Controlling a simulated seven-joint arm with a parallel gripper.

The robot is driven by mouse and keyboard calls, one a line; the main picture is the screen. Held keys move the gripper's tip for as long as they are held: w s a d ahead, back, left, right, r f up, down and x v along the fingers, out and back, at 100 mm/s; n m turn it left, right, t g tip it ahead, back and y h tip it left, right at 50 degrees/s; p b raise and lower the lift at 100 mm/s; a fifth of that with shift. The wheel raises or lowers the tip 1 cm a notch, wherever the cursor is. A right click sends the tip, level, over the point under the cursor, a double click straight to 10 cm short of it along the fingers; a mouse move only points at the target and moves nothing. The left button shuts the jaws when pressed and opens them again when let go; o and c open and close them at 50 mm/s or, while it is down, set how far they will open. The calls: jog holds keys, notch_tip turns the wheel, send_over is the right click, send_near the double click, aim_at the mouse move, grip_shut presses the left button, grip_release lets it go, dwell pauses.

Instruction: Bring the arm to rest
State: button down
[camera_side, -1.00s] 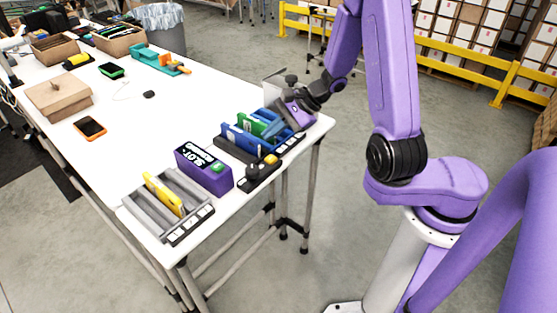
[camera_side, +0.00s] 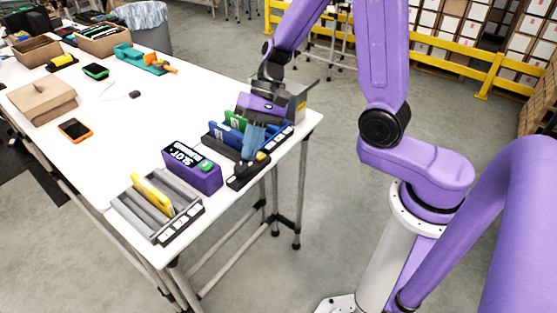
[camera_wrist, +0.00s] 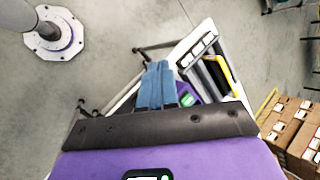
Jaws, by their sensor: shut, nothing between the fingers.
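My gripper (camera_side: 250,156) shows in the side view above the right end of the white table, under its purple hand. Its blue-grey fingers point down, shut and empty, in front of the rack with blue and green pieces (camera_side: 226,134). I cannot tell whether they touch the rack or the black device beside it. In the wrist view the closed fingers (camera_wrist: 158,66) reach out past a dark bar, with the table edge and floor behind them.
A grey rack (camera_side: 143,218) holding a yellow piece (camera_side: 152,193) is at the table's near corner. An orange-edged phone (camera_side: 75,131) and a cardboard box (camera_side: 42,101) lie farther left.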

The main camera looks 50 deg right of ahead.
jog(key=s+d+r+n+h, duration=0.2)
jog(key=s+d+n+h, duration=0.1)
jog(key=s+n, duration=0.5)
jog(key=s+d+r+n+t+h, duration=0.1)
jog(key=s+d+r+n+h, duration=0.1)
jog(key=s+n, duration=0.7)
jog(key=shift+s+d+r+h, duration=0.25)
jog(key=shift+s+d+h, duration=0.55)
jog(key=shift+s+d, duration=0.4)
jog(key=shift+w, duration=0.1)
dwell(5.0)
